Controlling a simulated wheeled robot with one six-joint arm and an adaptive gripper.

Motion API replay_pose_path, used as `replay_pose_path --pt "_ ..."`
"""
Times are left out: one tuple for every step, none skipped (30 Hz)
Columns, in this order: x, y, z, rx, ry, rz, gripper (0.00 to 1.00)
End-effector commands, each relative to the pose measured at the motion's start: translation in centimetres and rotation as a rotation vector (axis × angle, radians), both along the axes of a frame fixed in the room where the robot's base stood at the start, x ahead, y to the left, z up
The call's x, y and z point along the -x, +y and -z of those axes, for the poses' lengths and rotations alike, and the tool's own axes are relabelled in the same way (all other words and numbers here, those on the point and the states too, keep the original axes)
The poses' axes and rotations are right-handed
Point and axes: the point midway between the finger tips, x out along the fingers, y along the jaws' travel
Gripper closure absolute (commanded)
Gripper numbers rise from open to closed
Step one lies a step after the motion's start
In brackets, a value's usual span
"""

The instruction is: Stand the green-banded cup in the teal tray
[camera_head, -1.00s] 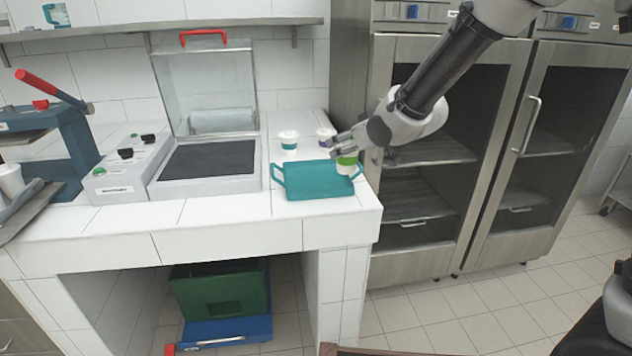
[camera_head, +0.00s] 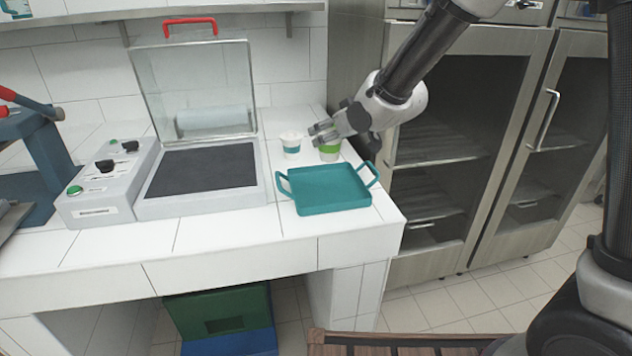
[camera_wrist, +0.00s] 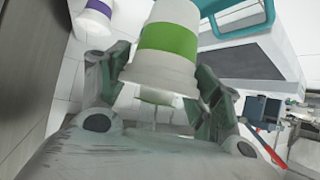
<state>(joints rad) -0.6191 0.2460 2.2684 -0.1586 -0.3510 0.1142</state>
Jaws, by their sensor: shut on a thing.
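The green-banded cup (camera_head: 330,150) is white with a bright green band. My gripper (camera_head: 322,134) is shut on it, and the cup hangs below the fingers behind the teal tray. In the wrist view the green-banded cup (camera_wrist: 166,48) sits between the two fingers (camera_wrist: 160,95), its wider end towards the gripper. The teal tray (camera_head: 335,203) has a low rim and a raised handle at each side, and its floor is empty. Part of the tray (camera_wrist: 268,12) shows at the top of the wrist view. The gap beneath the cup is not clear.
A teal-banded cup (camera_head: 291,144) stands on the white tiled counter (camera_head: 240,222) left of my gripper. A purple-banded cup (camera_wrist: 95,14) shows in the wrist view. The machine with a raised clear lid (camera_head: 200,90) stands left of the tray. Steel cabinets (camera_head: 465,150) are at the right.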

Motion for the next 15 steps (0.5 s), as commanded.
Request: replay_pose_path --pt "0.0 0.0 0.1 0.000 0.000 0.000 0.63" --pt "0.0 0.0 0.4 0.001 0.001 0.000 0.63" --pt "0.0 0.0 1.0 0.002 0.004 0.001 0.63" --pt "0.0 0.0 1.5 0.001 0.004 0.001 0.63" --pt "0.1 0.0 2.2 0.002 0.005 0.001 0.63" --pt "0.1 -0.1 3.0 0.003 0.004 0.001 0.63" --pt "0.1 0.0 3.6 0.004 0.005 0.000 0.63" --pt "0.0 0.0 4.1 0.003 0.004 -0.001 0.63" --pt "0.0 0.0 4.7 0.002 0.004 0.001 0.63" --pt "0.0 0.0 5.1 0.001 0.003 0.001 0.63" --pt "0.0 0.0 5.4 0.001 0.002 0.001 0.63" --pt "0.0 0.0 5.7 0.000 0.001 0.001 0.63" --pt "0.0 0.0 6.0 0.000 0.001 0.001 0.63" --pt "0.0 0.0 6.4 0.001 0.002 0.001 0.63" --pt "0.0 0.0 7.0 0.001 0.003 0.001 0.63"
